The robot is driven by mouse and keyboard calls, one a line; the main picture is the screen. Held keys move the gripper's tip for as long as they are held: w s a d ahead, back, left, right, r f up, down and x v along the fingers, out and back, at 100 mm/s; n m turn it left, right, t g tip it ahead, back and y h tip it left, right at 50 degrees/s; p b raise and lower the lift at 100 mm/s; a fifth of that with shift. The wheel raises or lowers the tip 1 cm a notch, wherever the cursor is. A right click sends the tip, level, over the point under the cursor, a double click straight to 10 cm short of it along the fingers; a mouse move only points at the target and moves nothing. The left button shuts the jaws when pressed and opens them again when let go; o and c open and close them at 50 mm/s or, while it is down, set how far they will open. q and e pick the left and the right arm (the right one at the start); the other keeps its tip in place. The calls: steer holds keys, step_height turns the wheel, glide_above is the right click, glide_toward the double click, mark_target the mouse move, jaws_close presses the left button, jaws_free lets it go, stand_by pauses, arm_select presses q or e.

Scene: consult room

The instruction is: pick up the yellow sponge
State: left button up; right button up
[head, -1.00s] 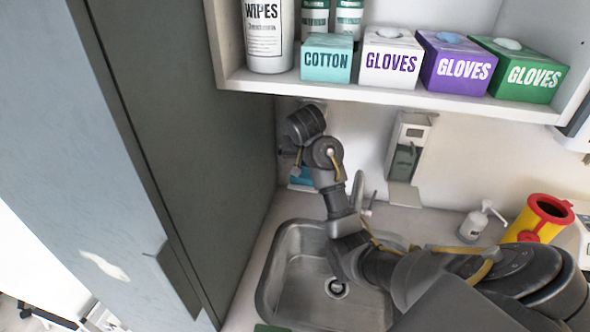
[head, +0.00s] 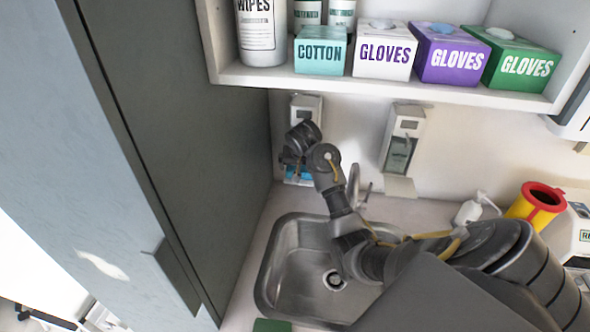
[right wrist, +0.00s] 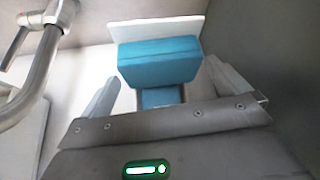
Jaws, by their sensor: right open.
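No yellow sponge shows in either view. My right gripper (head: 294,164) is at the back left corner of the counter, behind the sink, pointing down. In the right wrist view its two fingers (right wrist: 161,72) are apart. A blue block (right wrist: 160,61) with a white plate behind it appears between and beyond the fingers; a bit of blue (head: 298,174) also shows beside the gripper in the head view. I cannot tell whether the fingers touch it. A green flat thing (head: 271,325) is cut off at the bottom edge of the head view. My left gripper is not in view.
The steel sink (head: 290,270) and its faucet (head: 354,187) are close by my right arm. A wall dispenser (head: 404,140), a pump bottle (head: 470,211) and a yellow-red bin (head: 537,205) stand right. A shelf (head: 400,88) hangs above; a grey cabinet (head: 190,140) is left.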

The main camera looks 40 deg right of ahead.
steer(key=shift+x, duration=1)
steer(key=shift+s+r, duration=0.15)
steer(key=shift+r, duration=0.1)
steer(key=shift+c, duration=0.6)
steer(key=c, duration=0.6)
steer(key=shift+a, duration=0.1)
